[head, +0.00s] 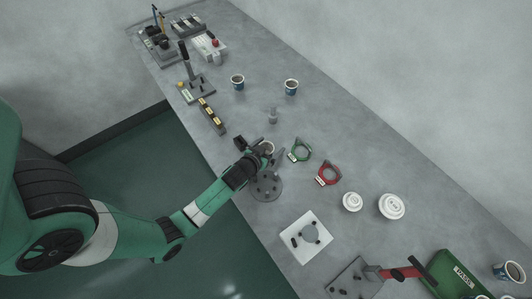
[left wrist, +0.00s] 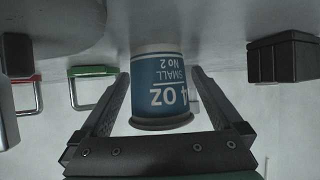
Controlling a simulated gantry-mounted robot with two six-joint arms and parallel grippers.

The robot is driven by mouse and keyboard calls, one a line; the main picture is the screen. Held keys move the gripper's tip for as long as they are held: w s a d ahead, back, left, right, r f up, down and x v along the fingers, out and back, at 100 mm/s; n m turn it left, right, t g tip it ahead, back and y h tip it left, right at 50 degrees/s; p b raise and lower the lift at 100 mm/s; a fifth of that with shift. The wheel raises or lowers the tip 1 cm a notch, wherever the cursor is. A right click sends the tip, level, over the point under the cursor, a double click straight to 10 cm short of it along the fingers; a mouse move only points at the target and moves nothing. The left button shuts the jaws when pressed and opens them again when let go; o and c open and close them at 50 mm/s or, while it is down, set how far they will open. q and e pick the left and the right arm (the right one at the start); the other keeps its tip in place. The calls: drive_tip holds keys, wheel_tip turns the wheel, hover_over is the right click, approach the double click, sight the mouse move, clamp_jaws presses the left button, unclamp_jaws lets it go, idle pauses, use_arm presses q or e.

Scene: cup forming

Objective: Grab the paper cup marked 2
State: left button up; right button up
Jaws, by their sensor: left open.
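The paper cup marked 2 (left wrist: 163,85) is blue with a white band and reads "4 OZ SMALL No 2", upside down in the left wrist view. My left gripper (left wrist: 158,78) is open, with one finger on each side of this cup; I cannot tell whether either finger touches it. In the head view a cup's pale top (head: 268,147) shows at my left gripper (head: 264,154), above a round grey stand (head: 267,186). The gripper hides most of the cup there. My right gripper is not in view.
Two more cups (head: 238,81) (head: 291,86) stand further back.

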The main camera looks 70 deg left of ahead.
use_arm(q)
drive_tip(key=c, duration=1.4)
drive_tip(key=shift+r+p, duration=0.35)
drive_tip(key=shift+r, duration=0.25)
wheel_tip(320, 180, up, 3)
drive_tip(key=shift+d+f+p, duration=0.1)
drive_tip(key=shift+f+p, duration=0.05)
drive_tip(key=shift+p, duration=0.55)
drive_tip(key=d+r+p, duration=0.2)
drive_tip(key=d+r, duration=0.1)
drive_tip(key=d, duration=0.1)
drive_tip(key=w+d+r+p, duration=0.1)
drive_tip(key=d+r+p, duration=0.2)
drive_tip(key=d, duration=0.2)
drive_tip(key=d+r+p, duration=0.3)
drive_tip(key=d, duration=0.1)
drive_tip(key=shift+w+d+r, duration=0.1)
drive_tip(key=shift+w+d, duration=0.25)
